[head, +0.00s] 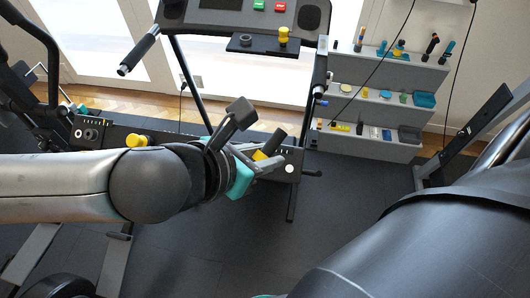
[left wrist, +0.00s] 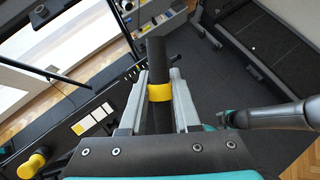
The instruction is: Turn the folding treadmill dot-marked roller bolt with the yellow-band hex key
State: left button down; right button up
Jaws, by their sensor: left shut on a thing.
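My left gripper (head: 262,166) is shut on the yellow-band hex key. The key's dark bar (head: 277,142) stands up past the jaws at a tilt. In the left wrist view, its yellow band (left wrist: 160,92) sits between the two grey fingers (left wrist: 159,100) and the dark bar runs on beyond them. The folding treadmill's dark end plate (head: 293,160) is just right of the gripper, with a white dot (head: 290,169) on it. I cannot tell whether the key touches the plate; the gripper partly hides that area. My right gripper is not seen.
A yellow knob (head: 136,140) sits on the treadmill frame at left. A grey stepped shelf (head: 370,145) with small tools stands at the back right. My right arm (head: 430,240) fills the lower right. Dark floor (head: 340,200) is clear in the middle.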

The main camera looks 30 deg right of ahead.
pick_arm(q)
jog(key=shift+s+a+r, duration=0.25)
jog(key=shift+r, duration=0.3)
jog(key=shift+s+a+r, duration=0.2)
jog(key=shift+r, duration=0.3)
jog(key=shift+s+a+r, duration=0.25)
jog(key=shift+r, duration=0.3)
